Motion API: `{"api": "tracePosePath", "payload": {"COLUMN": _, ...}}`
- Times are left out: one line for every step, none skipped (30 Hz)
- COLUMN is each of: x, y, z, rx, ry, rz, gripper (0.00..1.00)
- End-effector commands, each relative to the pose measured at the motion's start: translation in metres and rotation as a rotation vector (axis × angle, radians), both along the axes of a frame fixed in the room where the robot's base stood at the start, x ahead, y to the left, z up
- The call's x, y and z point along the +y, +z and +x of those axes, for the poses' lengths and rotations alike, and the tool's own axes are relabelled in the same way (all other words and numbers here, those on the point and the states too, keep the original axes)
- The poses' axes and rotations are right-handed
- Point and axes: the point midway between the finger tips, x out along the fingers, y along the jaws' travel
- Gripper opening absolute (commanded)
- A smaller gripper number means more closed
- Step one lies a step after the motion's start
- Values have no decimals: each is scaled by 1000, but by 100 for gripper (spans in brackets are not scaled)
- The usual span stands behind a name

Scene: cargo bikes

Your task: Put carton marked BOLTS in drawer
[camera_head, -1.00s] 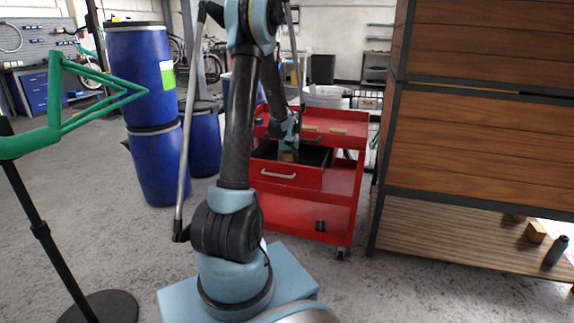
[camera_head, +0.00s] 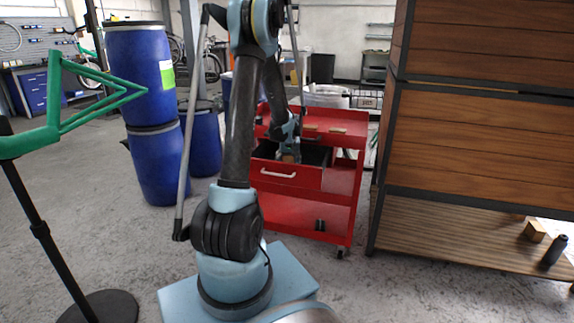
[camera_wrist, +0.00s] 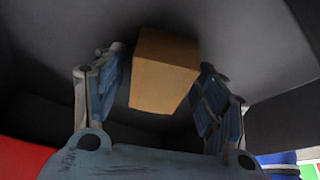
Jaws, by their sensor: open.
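The open drawer (camera_head: 287,175) of the red tool cart sticks out toward me. A small brown carton (camera_wrist: 163,70) is inside the dark drawer in the wrist view, between my two fingers. No marking on it can be read in the faces I see.
The red cart (camera_head: 340,195) has small cartons (camera_head: 338,130) on its top and a dark item (camera_head: 320,224) on its lower shelf. A wooden shelf unit (camera_head: 480,130) stands close on the right. Blue barrels (camera_head: 150,80) and a green frame on a stand (camera_head: 50,130) are on the left.

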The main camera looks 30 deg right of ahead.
Motion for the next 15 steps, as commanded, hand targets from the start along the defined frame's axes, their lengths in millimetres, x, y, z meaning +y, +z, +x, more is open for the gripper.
{"api": "tracePosePath", "payload": {"x": 0, "y": 2, "z": 0, "rx": 0, "ry": 0, "rz": 0, "gripper": 66}}
{"api": "tracePosePath", "payload": {"x": 0, "y": 3, "z": -1, "rx": 0, "ry": 0, "rz": 0, "gripper": 66}}
{"api": "tracePosePath", "payload": {"x": 1, "y": 6, "z": -2, "rx": 0, "ry": 0, "rz": 0, "gripper": 66}}
{"api": "tracePosePath", "payload": {"x": 2, "y": 8, "z": -3, "rx": 0, "ry": 0, "rz": 0, "gripper": 66}}
{"api": "tracePosePath", "payload": {"x": 2, "y": 11, "z": -3, "rx": 0, "ry": 0, "rz": 0, "gripper": 66}}
{"api": "tracePosePath", "payload": {"x": 3, "y": 14, "z": -5, "rx": 0, "ry": 0, "rz": 0, "gripper": 66}}
{"api": "tracePosePath", "payload": {"x": 3, "y": 18, "z": -6, "rx": 0, "ry": 0, "rz": 0, "gripper": 66}}
{"api": "tracePosePath", "payload": {"x": 4, "y": 21, "z": -7, "rx": 0, "ry": 0, "rz": 0, "gripper": 66}}
{"api": "tracePosePath", "payload": {"x": 5, "y": 26, "z": -9, "rx": 0, "ry": 0, "rz": 0, "gripper": 66}}
{"api": "tracePosePath", "payload": {"x": 6, "y": 30, "z": -11, "rx": 0, "ry": 0, "rz": 0, "gripper": 66}}
{"api": "tracePosePath", "payload": {"x": 7, "y": 33, "z": -12, "rx": 0, "ry": 0, "rz": 0, "gripper": 66}}
{"api": "tracePosePath", "payload": {"x": 8, "y": 39, "z": -14, "rx": 0, "ry": 0, "rz": 0, "gripper": 66}}
{"api": "tracePosePath", "payload": {"x": 8, "y": 42, "z": -15, "rx": 0, "ry": 0, "rz": 0, "gripper": 66}}
{"api": "tracePosePath", "payload": {"x": 9, "y": 46, "z": -16, "rx": 0, "ry": 0, "rz": 0, "gripper": 66}}
{"api": "tracePosePath", "payload": {"x": 10, "y": 51, "z": -19, "rx": 0, "ry": 0, "rz": 0, "gripper": 66}}
